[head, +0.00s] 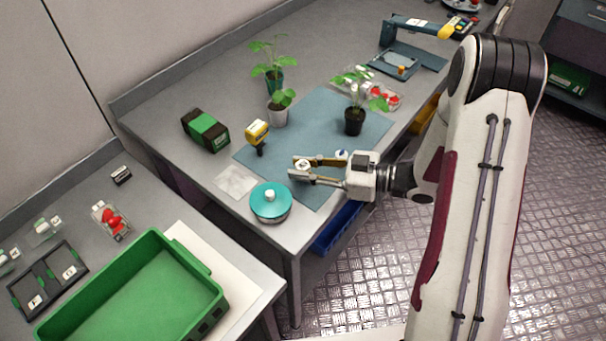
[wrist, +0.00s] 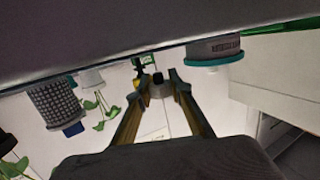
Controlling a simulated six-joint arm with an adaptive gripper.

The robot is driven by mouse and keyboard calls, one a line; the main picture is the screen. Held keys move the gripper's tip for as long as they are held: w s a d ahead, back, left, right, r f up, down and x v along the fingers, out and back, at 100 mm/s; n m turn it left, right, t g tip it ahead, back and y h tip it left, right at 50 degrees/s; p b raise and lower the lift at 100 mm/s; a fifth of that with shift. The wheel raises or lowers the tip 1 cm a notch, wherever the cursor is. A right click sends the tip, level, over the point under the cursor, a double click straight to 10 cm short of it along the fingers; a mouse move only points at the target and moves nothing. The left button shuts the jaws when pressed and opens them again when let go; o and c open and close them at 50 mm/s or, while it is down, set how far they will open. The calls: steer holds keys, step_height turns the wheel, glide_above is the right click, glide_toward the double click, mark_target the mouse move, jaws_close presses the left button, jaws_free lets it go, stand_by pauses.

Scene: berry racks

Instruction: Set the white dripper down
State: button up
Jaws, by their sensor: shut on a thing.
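The white dripper (head: 303,164) is a small pale piece between my fingertips in the head view, over the blue-grey mat. In the wrist view it shows as a pale grey-white piece (wrist: 158,89) between the finger ends, with a dark part beside it. My gripper (head: 304,169) is shut on it, reaching in from the right. The fingers also show in the wrist view (wrist: 160,85). I cannot tell whether the dripper touches the mat (head: 300,130). Its lower part is hidden.
A turquoise-lidded round container (head: 270,203) stands close in front of the gripper. A potted plant (head: 354,121) stands behind, a yellow tool (head: 257,135) and a black-green box (head: 206,131) to the left. A small white-blue item (head: 341,155) lies near the fingers. A white sheet (head: 236,182) lies left.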

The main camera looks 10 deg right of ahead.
mark_target(334, 189)
steer(key=shift+f, duration=1.3)
steer(key=shift+f, duration=0.25)
steer(key=o, duration=0.7)
steer(key=shift+d, duration=0.1)
steer(key=shift+v, duration=3.85)
steer(key=shift+o, duration=0.7)
steer(key=shift+s, duration=0.2)
